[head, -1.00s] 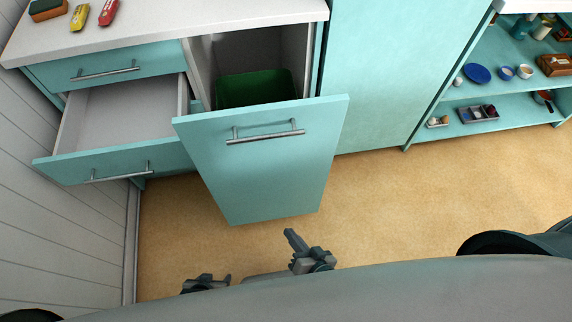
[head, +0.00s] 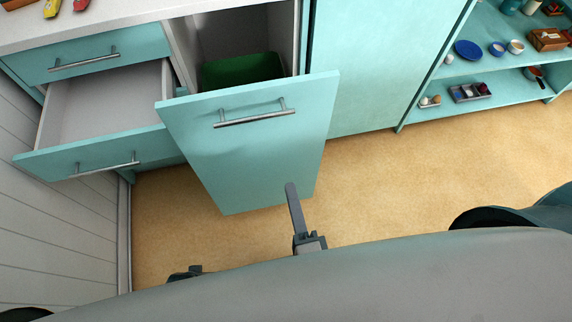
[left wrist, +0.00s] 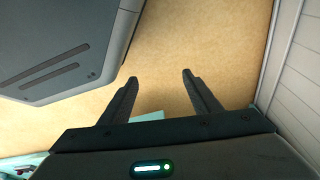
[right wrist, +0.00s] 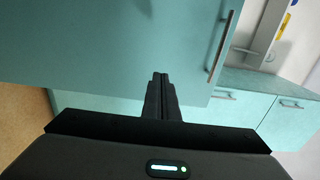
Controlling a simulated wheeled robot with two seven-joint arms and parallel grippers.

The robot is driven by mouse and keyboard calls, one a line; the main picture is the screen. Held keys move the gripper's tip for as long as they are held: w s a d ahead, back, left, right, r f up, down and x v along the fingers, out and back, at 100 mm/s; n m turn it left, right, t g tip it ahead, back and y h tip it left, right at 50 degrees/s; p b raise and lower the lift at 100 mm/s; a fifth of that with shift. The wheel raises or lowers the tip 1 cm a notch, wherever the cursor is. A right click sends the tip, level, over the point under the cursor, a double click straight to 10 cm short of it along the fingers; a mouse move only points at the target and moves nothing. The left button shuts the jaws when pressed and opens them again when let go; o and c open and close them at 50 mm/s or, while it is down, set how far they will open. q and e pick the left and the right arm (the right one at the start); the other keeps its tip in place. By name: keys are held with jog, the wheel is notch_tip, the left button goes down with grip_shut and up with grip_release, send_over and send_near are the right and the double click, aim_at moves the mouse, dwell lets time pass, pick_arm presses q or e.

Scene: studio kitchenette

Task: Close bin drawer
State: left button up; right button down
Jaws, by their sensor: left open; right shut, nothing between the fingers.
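The bin drawer (head: 250,160) has a tall teal front with a metal bar handle (head: 254,113) and is pulled out. A dark green bin (head: 240,70) sits inside it. My right gripper (head: 291,188) is shut and empty, low in front of the drawer front near its lower right edge in the head view. In the right wrist view the shut fingers (right wrist: 161,78) point at the teal front (right wrist: 120,40); whether they touch it I cannot tell. My left gripper (left wrist: 160,78) is open and empty above the floor. In the head view only a small part of it shows at the bottom.
Another drawer (head: 100,155) is open to the left of the bin drawer, below a shut drawer (head: 95,58). A tall teal cabinet (head: 370,60) stands to the right, then open shelves (head: 490,75) with dishes. The floor (head: 420,170) ahead is clear.

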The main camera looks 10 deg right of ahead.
jog(key=p, duration=0.1)
send_near(277, 134)
jog(key=w, duration=0.2)
jog(key=w+p, duration=0.1)
jog(key=w, duration=0.1)
jog(key=shift+w+a+r, duration=0.1)
jog(key=shift+w+r, duration=0.1)
jog(key=shift+w, duration=0.15)
pick_arm(q)
jog(key=shift+w+d+f+t+p, duration=0.1)
jog(key=shift+d+f+t+p, duration=0.15)
jog(key=shift+f, duration=0.3)
jog(key=shift+w+d+f+t+p, duration=0.1)
jog(key=shift+d+f+t, duration=0.2)
jog(key=shift+f, duration=0.2)
pick_arm(e)
jog(key=shift+w+f, duration=0.1)
jog(key=shift+w, duration=0.75)
jog(key=shift+w, duration=0.1)
